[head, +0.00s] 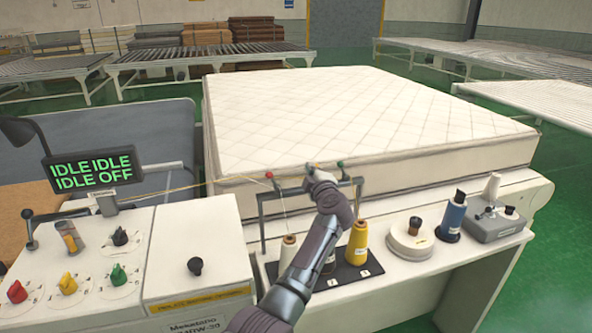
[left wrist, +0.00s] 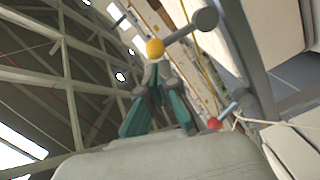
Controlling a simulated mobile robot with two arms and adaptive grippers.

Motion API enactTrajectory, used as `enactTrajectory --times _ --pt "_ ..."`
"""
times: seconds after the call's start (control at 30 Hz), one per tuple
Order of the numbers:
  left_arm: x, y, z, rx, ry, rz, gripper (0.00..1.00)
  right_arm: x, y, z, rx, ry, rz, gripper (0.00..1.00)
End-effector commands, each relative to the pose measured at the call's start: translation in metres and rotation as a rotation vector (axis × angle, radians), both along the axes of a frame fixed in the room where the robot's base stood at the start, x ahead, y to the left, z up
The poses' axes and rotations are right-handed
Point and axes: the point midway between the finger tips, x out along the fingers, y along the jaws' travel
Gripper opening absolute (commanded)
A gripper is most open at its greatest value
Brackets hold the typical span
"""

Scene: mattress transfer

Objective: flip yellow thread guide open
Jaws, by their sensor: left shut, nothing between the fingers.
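The yellow thread guide (left wrist: 155,48) has a round yellow knob on a short grey arm in the left wrist view. My left gripper (left wrist: 154,78) is shut, with its fingertips right at the knob's near side; I cannot tell whether they touch it. In the head view my left gripper (head: 316,176) is at the top of the dark guide frame (head: 262,215) and largely hides the yellow guide. A red-knobbed guide (head: 269,175) is left of it and a green-knobbed one (head: 340,163) right. The red knob (left wrist: 214,123) also shows in the left wrist view. My right gripper is out of view.
A white thread cone (head: 289,252) and a yellow one (head: 357,243) stand on a dark mat below the frame. A quilted mattress (head: 320,110) lies behind. The control panel (head: 75,265) is at left, with a screen reading "IDLE IDLE IDLE OFF" (head: 92,168).

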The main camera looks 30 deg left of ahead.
Motion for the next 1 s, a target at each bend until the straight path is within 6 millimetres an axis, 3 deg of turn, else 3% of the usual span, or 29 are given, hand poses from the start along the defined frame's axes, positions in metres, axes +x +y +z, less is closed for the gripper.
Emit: enactTrajectory --times 0.23,0.5,1.0 --pt "0.012 -0.007 0.002 0.015 0.019 -0.001 0.0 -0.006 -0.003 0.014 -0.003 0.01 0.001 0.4" --pt "0.017 -0.011 0.002 0.014 0.016 0.0 0.0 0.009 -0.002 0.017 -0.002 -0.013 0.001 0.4" --pt "0.018 -0.012 0.001 0.014 0.016 0.0 0.0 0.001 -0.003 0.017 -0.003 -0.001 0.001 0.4"
